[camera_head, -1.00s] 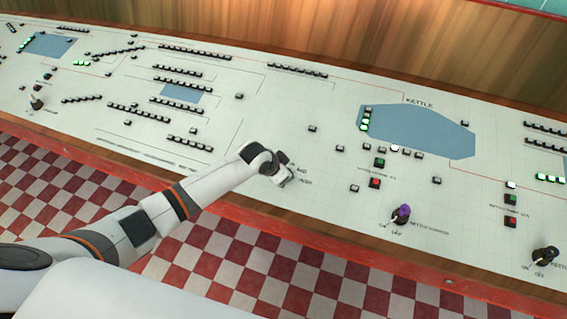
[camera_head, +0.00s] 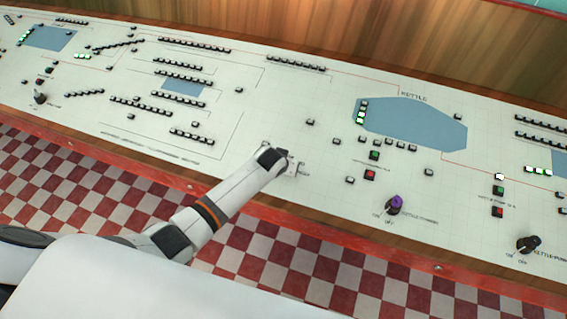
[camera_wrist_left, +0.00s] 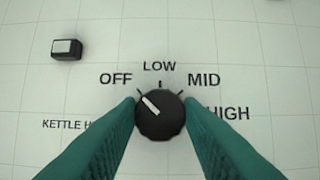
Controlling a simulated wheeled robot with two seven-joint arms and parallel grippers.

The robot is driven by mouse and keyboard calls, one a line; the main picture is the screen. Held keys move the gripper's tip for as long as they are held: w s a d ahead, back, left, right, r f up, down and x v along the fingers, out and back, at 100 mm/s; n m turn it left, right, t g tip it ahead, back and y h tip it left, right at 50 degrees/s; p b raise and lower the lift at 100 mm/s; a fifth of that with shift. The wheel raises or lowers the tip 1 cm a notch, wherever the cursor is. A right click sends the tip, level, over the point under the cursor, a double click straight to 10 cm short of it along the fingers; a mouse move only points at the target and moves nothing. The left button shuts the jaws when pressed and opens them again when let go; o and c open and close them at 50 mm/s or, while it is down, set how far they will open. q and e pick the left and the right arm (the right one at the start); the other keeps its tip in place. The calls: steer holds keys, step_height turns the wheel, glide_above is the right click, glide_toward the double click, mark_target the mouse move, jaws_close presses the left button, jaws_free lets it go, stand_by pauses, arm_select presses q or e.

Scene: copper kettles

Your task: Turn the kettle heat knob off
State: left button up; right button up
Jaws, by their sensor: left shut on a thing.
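The kettle heat knob (camera_wrist_left: 160,116) is a round black dial with a white pointer line, seen in the left wrist view. Its pointer is tilted up and left, toward the OFF label (camera_wrist_left: 116,79). LOW, MID and HIGH are printed around it to the right. My left gripper (camera_wrist_left: 160,112) has its two teal fingers on either side of the knob, shut on it. In the head view my left gripper (camera_head: 283,163) is at the panel, and it hides the knob there. My right gripper is not in view.
The white control panel (camera_head: 240,120) carries many small buttons. A purple-topped knob (camera_head: 395,204) and a black knob (camera_head: 528,244) stand to the right. A small square button (camera_wrist_left: 66,49) is up left of the heat knob. A red front edge (camera_head: 230,198) borders the panel.

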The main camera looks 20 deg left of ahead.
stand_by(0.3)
arm_select(q)
steer(key=o, duration=1)
steer(key=shift+c, duration=0.2)
steer(key=v, duration=1.2)
